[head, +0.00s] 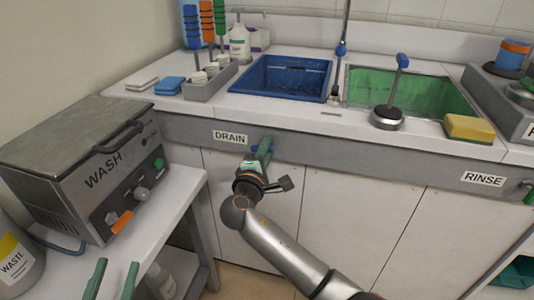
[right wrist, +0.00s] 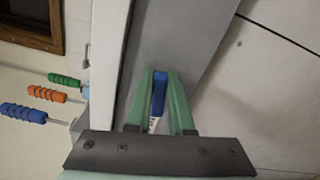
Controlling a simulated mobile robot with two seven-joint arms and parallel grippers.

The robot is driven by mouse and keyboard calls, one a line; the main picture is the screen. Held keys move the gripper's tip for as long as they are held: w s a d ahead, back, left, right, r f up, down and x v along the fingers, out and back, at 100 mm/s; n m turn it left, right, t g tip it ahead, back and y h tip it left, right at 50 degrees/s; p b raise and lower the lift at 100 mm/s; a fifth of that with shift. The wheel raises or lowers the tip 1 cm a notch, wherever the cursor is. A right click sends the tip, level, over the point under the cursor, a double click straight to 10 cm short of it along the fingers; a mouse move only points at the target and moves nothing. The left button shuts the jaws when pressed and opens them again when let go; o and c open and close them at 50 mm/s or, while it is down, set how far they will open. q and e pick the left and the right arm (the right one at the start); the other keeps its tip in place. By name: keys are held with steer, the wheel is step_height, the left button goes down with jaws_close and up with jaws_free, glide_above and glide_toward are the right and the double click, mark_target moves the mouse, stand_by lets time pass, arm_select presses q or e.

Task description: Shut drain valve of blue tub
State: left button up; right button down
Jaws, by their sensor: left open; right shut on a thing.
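The blue tub (head: 280,77) is a sink basin set into the white counter in the head view. Below it, beside the DRAIN label (head: 230,136) on the grey counter front, is the drain valve with a blue handle (right wrist: 160,88). My right gripper (head: 264,148) is at this valve, and its green fingers are shut on the blue handle. They largely hide the valve in the head view. In the right wrist view the handle sits between the fingers of my right gripper (right wrist: 160,74). My left gripper (head: 118,263) is open and empty at the lower left, away from the valve.
A WASH machine (head: 85,160) stands on the left side table near my left gripper. A green basin (head: 420,90) is right of the blue tub, with a RINSE label (head: 483,179) below. A sponge (head: 469,127) lies near the counter edge. White cabinet doors fill the space underneath.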

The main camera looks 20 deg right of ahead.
arm_select(q)
steer(key=s+r+m+t+h, duration=0.1)
steer(key=s+r+m+h, duration=0.1)
steer(key=r, duration=0.3)
steer(key=s+d+r+m+t+h+b, duration=0.1)
steer(key=s+r+m+t+h, duration=0.1)
steer(key=r, duration=0.3)
steer(key=shift+s+r+m+h+b, duration=0.3)
steer(key=shift+s+r+h, duration=0.1)
steer(key=shift+h, duration=0.5)
arm_select(e)
steer(key=m, duration=0.2)
steer(key=shift+f+m, duration=0.2)
steer(key=shift+m, duration=0.1)
steer(key=c, duration=0.8)
jaws_free()
